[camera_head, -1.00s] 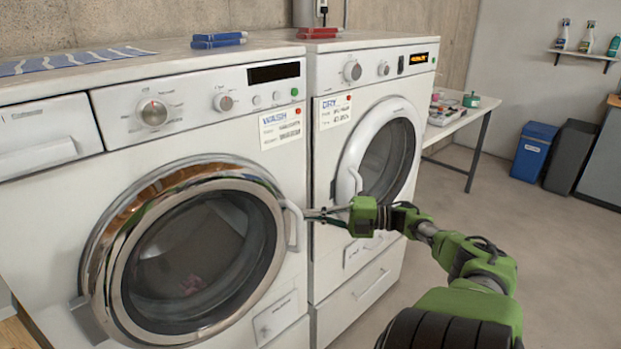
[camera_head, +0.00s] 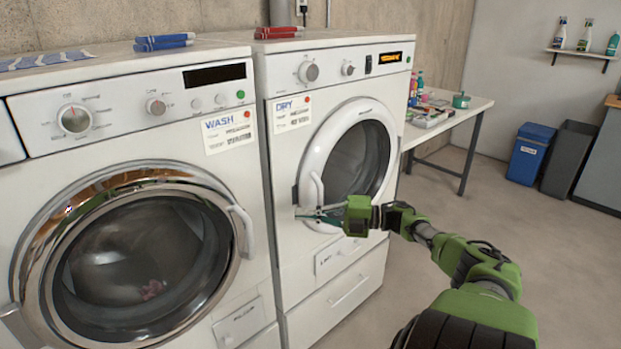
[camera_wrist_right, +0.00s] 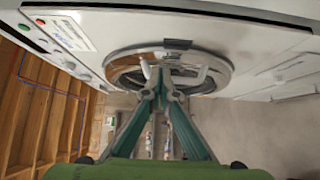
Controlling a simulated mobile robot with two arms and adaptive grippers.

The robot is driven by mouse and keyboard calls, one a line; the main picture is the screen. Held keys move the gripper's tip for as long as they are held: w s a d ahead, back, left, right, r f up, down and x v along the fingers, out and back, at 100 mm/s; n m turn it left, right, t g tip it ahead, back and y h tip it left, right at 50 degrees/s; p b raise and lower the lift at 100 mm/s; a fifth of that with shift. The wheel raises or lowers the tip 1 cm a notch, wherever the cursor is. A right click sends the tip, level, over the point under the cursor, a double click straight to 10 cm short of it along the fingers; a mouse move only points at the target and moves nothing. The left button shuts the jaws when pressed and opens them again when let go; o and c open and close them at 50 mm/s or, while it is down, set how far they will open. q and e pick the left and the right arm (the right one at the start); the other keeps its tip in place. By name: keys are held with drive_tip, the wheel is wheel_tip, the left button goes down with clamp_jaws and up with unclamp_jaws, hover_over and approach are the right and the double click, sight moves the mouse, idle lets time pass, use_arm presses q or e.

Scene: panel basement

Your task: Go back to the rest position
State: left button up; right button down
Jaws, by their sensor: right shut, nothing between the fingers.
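My right gripper (camera_head: 308,214) is shut and empty. In the head view it is in front of the dryer's (camera_head: 330,75) round door (camera_head: 362,165), by the lower end of the white door handle (camera_head: 316,185); I cannot tell if it touches. In the right wrist view its two fingers meet at the tips (camera_wrist_right: 162,85), in front of a round door with a shiny ring (camera_wrist_right: 120,65). The washer (camera_head: 60,165) stands left of the dryer, its chrome-ringed door (camera_head: 35,255) appearing shut, with a reddish item behind the glass. My left gripper is not in view.
A table (camera_head: 475,104) with bottles and small items stands beyond the dryer. A blue bin (camera_head: 528,155) and a dark bin (camera_head: 568,160) stand farther back. The floor (camera_head: 480,210) between is open.

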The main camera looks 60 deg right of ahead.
wheel_tip(320, 180, down, 21)
drive_tip(key=s+d+m+h, duration=0.2)
drive_tip(key=s+m+h, duration=0.1)
drive_tip(key=m+h, duration=0.5)
drive_tip(key=s+a+f+m+g+h, duration=0.1)
drive_tip(key=s+a+f+m+g, duration=0.15)
drive_tip(key=f, duration=0.45)
drive_tip(key=s+a+f+m+g+h, duration=0.1)
drive_tip(key=s+a+f+m, duration=0.2)
drive_tip(key=f, duration=0.4)
drive_tip(key=s+a+f+m+g+h, duration=0.1)
drive_tip(key=s+a+f+m, duration=0.2)
drive_tip(key=f, duration=0.5)
drive_tip(key=s+a+f+m+g+p, duration=0.1)
drive_tip(key=s+a+f+m+g, duration=0.35)
drive_tip(key=s+a+f, duration=1)
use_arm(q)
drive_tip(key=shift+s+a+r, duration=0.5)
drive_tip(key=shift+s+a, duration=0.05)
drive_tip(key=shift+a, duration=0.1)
use_arm(e)
drive_tip(key=s+a+f+g+y, duration=0.1)
drive_tip(key=s+a+f+g, duration=0.1)
drive_tip(key=s+a, duration=0.5)
drive_tip(key=s+a+f+g+y, duration=0.1)
drive_tip(key=s+a+f+g, duration=0.1)
drive_tip(key=s+a, duration=0.5)
drive_tip(key=shift+a+f+m+g, duration=0.3)
drive_tip(key=shift+a+f+g, duration=0.1)
drive_tip(key=shift+a+g, duration=0.4)
